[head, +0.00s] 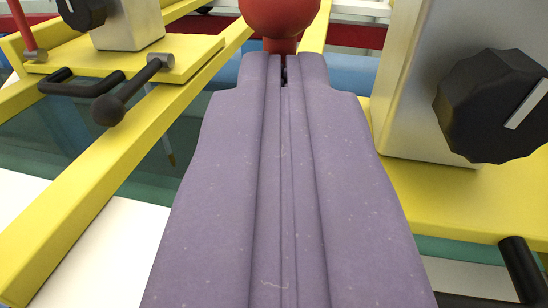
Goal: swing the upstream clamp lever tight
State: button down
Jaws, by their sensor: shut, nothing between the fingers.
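My gripper (284,70) fills the middle of the view, its two long purple fingers shut together and empty. A round red knob (280,15) on a short red neck is just beyond the fingertips; whether they touch it I cannot tell. A dark grey lever with a ball end (110,108) and a metal pivot sits on the yellow frame at the left. A red lever (24,32) shows partly at the upper left. The frame does not show which lever is the upstream clamp lever, or whether any is tight.
Yellow rails (110,175) run along both sides. A grey box (415,90) with a big black dial (490,105) stands close on the right. A smaller grey box (128,22) and a black handle (78,84) are at the left. A black bar (522,268) is at the lower right.

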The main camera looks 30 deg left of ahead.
jog(key=shift+w+a+r, duration=0.1)
jog(key=shift+w+r, duration=0.05)
jog(key=shift+w, duration=0.15)
jog(key=shift+r, duration=0.15)
dwell(0.4)
